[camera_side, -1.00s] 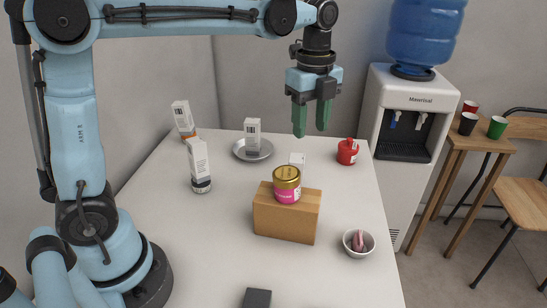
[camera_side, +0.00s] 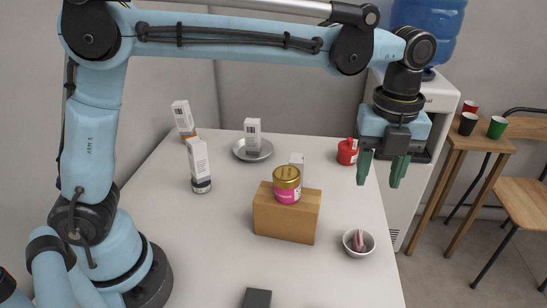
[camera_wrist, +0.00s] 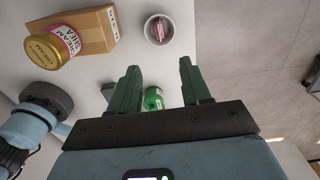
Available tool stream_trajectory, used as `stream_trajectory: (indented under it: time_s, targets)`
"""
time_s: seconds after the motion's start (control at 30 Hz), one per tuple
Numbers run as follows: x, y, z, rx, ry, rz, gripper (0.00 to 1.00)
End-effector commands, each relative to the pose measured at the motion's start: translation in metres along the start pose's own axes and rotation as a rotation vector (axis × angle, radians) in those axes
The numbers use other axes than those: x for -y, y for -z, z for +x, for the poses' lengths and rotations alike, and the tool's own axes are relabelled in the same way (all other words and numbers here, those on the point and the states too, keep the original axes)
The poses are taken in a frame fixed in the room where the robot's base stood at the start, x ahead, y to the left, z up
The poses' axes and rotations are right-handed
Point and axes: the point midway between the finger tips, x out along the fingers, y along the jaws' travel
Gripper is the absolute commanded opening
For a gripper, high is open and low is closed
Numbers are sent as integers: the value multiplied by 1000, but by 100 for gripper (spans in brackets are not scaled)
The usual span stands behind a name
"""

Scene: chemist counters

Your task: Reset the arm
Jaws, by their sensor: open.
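My gripper (camera_side: 381,170) is open and empty, with green fingers pointing down. In the side view it hangs above the right edge of the white table (camera_side: 215,240), in front of the water dispenser. In the wrist view the fingers (camera_wrist: 157,85) are spread apart with nothing held between them. A green round thing (camera_wrist: 153,98) shows beyond and below them.
A pink jar with a gold lid (camera_side: 287,185) stands on a cardboard box (camera_side: 286,220). A small bowl (camera_side: 358,243) holds a pink item. A red bottle (camera_side: 347,151), a metal plate (camera_side: 253,150) and several white boxes stand behind. The front table is mostly clear.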

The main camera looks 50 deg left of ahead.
Motion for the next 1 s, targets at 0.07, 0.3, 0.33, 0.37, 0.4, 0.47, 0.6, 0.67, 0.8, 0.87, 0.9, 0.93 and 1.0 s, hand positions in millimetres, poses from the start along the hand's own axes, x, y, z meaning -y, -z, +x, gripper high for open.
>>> stream_trajectory:
  time_s: [0.07,0.3,0.33,0.37,0.4,0.47,0.6,0.67,0.8,0.87,0.9,0.93,1.0]
  targets:
    - [0,-1,13,0,0,-1,47]
    - [-1,-1,50,0,0,-4,47]
    - [-1,-1,55,0,0,-4,47]
    - [-1,-1,59,0,0,-4,47]
    - [-1,-1,66,0,0,-4,47]
    - [-1,-1,75,0,0,-5,47]
    - [-1,-1,98,0,0,-5,47]
    - [-1,-1,107,0,0,-5,47]
    - [-1,-1,129,-1,-1,-5,47]
    - [-1,-1,138,-1,-1,-5,47]
    - [-1,-1,142,-1,-1,-5,47]
    - [-1,-1,140,-1,0,-5,47]
    - [-1,-1,131,-1,0,-5,47]
